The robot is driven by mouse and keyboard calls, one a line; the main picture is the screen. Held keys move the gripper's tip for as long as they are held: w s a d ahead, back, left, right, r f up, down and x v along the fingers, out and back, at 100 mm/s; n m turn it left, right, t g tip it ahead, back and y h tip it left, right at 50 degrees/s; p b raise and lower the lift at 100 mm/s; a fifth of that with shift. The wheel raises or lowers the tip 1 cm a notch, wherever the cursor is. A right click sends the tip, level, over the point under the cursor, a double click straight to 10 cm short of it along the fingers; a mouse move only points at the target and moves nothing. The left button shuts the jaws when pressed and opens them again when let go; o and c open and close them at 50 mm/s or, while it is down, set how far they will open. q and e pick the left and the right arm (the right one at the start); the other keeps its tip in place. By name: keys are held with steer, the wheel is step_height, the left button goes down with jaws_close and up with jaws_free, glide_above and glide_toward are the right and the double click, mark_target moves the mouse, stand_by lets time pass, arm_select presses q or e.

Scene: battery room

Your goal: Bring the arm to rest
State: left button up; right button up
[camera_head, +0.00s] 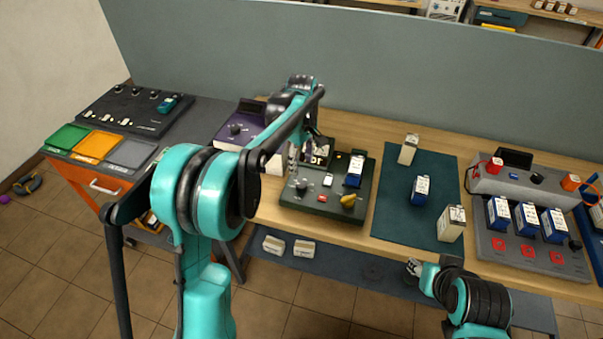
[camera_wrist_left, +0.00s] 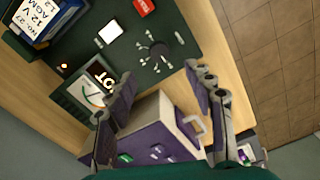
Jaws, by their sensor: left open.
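My left arm reaches over the bench in the head view. Its gripper (camera_head: 295,158) hangs near the left edge of the dark green tester (camera_head: 325,200). In the left wrist view my left gripper (camera_wrist_left: 163,92) is open, with its fingers spread and nothing held between them. A purple and cream box with a handle (camera_wrist_left: 165,125) shows beyond and below the fingers; whether they touch it I cannot tell. My right gripper (camera_head: 413,268) is low in front of the bench's front edge, small and partly hidden by its wrist; its opening is unclear.
The tester carries a blue battery (camera_head: 354,171) and a yellow knob (camera_head: 348,200). Several batteries stand on the green mat (camera_head: 390,210). A grey charger (camera_head: 535,255) holds blue batteries at right. A purple device (camera_head: 238,128) and coloured trays (camera_head: 98,146) lie left. A partition (camera_head: 400,75) stands behind.

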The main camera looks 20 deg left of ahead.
arm_select(q)
steer(key=shift+r, duration=1.2)
steer(key=s+r+m+t, duration=0.2)
steer(key=s+m, duration=0.1)
steer(key=s, duration=0.4)
steer(key=s+r+m+t, duration=0.1)
steer(key=s+r+m, duration=0.2)
steer(key=s, duration=0.3)
steer(key=s+f+m+t+b, duration=0.1)
steer(key=s+f+m+t, duration=0.3)
steer(key=s, duration=0.9)
step_height(320, 180, down, 2)
steer(key=m, duration=0.3)
steer(key=shift+s+a+b, duration=0.15)
steer(key=shift+s+b, duration=0.15)
steer(key=shift+b, duration=0.05)
